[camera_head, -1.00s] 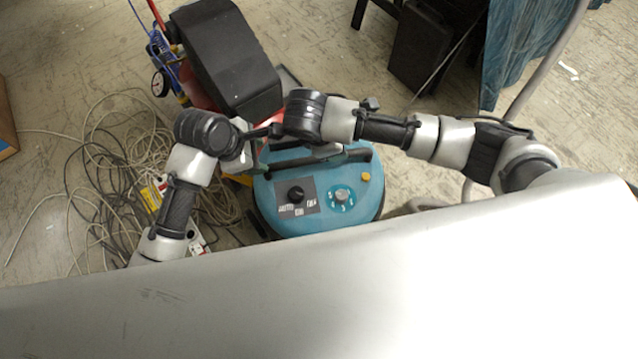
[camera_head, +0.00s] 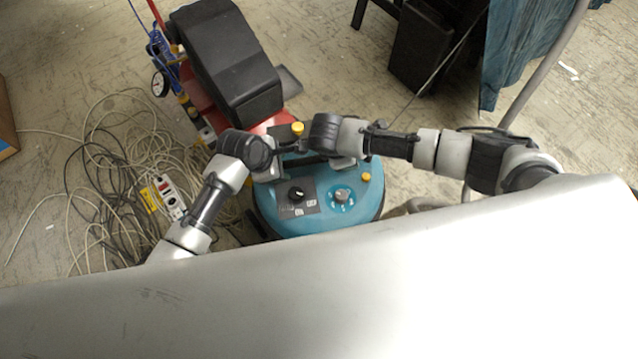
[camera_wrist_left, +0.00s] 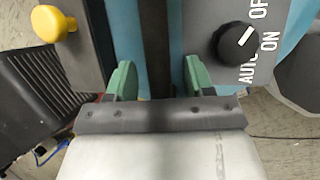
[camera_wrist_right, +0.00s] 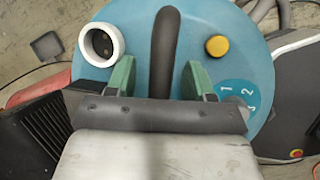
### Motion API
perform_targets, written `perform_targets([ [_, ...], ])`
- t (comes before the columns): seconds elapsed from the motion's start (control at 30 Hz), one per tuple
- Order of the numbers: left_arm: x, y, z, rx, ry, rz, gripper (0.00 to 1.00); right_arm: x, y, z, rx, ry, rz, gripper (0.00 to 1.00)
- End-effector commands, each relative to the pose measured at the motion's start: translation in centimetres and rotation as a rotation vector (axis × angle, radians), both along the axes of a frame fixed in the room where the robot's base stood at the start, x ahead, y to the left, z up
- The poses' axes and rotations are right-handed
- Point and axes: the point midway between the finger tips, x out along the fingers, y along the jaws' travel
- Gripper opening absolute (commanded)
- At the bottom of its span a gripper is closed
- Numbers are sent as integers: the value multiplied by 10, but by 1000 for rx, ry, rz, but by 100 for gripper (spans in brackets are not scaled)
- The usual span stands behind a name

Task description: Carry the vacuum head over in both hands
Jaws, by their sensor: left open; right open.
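The vacuum head is a round blue lid (camera_head: 315,218) with a grey switch panel, two dials and a black handle bar across it. My left gripper (camera_head: 272,172) is over the lid's left part. In the left wrist view its green fingers (camera_wrist_left: 160,80) are open, one on each side of the black handle (camera_wrist_left: 156,40). My right gripper (camera_head: 343,163) is over the right part. In the right wrist view its green fingers (camera_wrist_right: 159,80) are open on either side of the handle (camera_wrist_right: 165,45). Contact with the handle cannot be told.
A black-topped red machine (camera_head: 225,60) stands just behind the lid. Tangled cables (camera_head: 110,180) and a power strip (camera_head: 168,195) lie on the floor at left. A black box (camera_head: 420,45) and blue cloth (camera_head: 520,50) are at back right. Floor between is fairly clear.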

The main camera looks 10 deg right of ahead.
Motion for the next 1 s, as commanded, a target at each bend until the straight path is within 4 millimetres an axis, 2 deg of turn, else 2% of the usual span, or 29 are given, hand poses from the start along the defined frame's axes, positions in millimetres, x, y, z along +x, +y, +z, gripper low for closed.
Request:
perform_targets([
  [0.17, 0, 0, 0, 0, 0, 0, 53, 0, 0, 0, 0, 0, 1, 53],
  [0.5, 0, 0, 0, 0, 0, 0, 2, 0, 0, 0, 0, 0, 0, 2],
  [0.53, 0, 0, 0, 0, 0, 0, 0, 0, 0, 0, 0, 0, 0, 0],
  [1.0, 0, 0, 0, 1, -1, -2, 0, 0, 0, 0, 0, 0, 0, 0],
])
